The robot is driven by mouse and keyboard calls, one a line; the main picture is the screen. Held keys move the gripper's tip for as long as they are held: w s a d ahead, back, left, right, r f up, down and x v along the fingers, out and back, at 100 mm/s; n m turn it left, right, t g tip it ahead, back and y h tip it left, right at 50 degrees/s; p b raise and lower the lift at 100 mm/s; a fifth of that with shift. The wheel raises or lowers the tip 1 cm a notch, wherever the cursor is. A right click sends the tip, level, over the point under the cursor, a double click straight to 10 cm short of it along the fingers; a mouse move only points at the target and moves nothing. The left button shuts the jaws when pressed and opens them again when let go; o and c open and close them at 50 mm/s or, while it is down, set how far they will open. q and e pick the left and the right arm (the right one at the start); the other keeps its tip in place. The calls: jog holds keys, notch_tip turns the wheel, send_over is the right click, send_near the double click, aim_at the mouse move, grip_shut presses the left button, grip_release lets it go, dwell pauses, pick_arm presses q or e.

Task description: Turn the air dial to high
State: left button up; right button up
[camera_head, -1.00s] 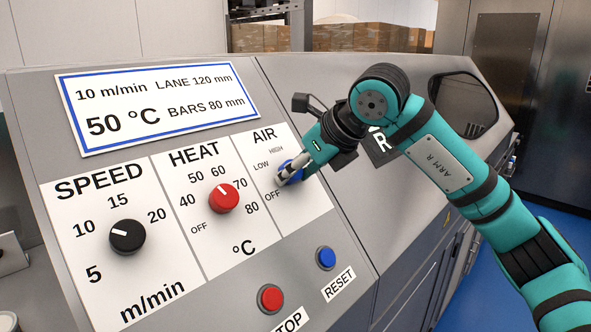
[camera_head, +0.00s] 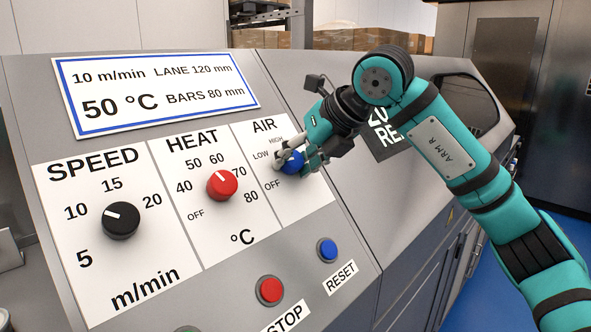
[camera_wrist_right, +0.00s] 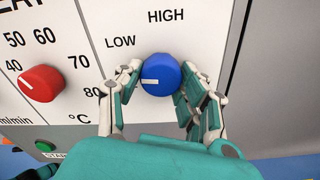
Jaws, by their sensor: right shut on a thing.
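The air dial (camera_head: 292,162) is a round blue knob on a white panel headed AIR, right of the red heat dial. In the right wrist view, the air dial (camera_wrist_right: 160,76) has a white pointer line aimed left, below the LOW label and well away from the HIGH label above it. My right gripper (camera_head: 294,159) is shut on the air dial. In the right wrist view, its fingers (camera_wrist_right: 161,80) lie on both sides of the knob. The OFF label shows below left of the knob in the head view; it is hidden in the wrist view.
The red heat dial (camera_head: 222,186) and black speed dial (camera_head: 121,221) are to the left. Below are the red stop button (camera_head: 270,290) and blue reset button (camera_head: 328,249). A display plate (camera_head: 155,92) is above. The sloping panel between them is clear.

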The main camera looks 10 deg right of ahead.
jog(key=m+b, duration=0.2)
jog(key=m, duration=0.2)
jog(key=m+b, duration=0.2)
jog(key=m, duration=0.3)
jog(key=shift+r+b, duration=0.1)
jog(key=shift+b, duration=0.3)
jog(key=m+b, duration=0.2)
jog(key=m, duration=0.3)
jog(key=shift+y+b, duration=0.3)
jog(key=shift+b, duration=0.1)
jog(key=shift+w+a+r+m+t+b, duration=0.15)
jog(key=shift+m+b, duration=0.35)
jog(key=shift+m, duration=0.55)
jog(key=shift+s+d+m+t+b, duration=0.15)
jog(key=shift+m+b, duration=0.3)
jog(key=shift+m, duration=0.6)
jog(key=shift+w, duration=0.1)
jog(key=o, duration=1.1)
jog(key=shift+o, duration=0.2)
jog(key=v, duration=1.2)
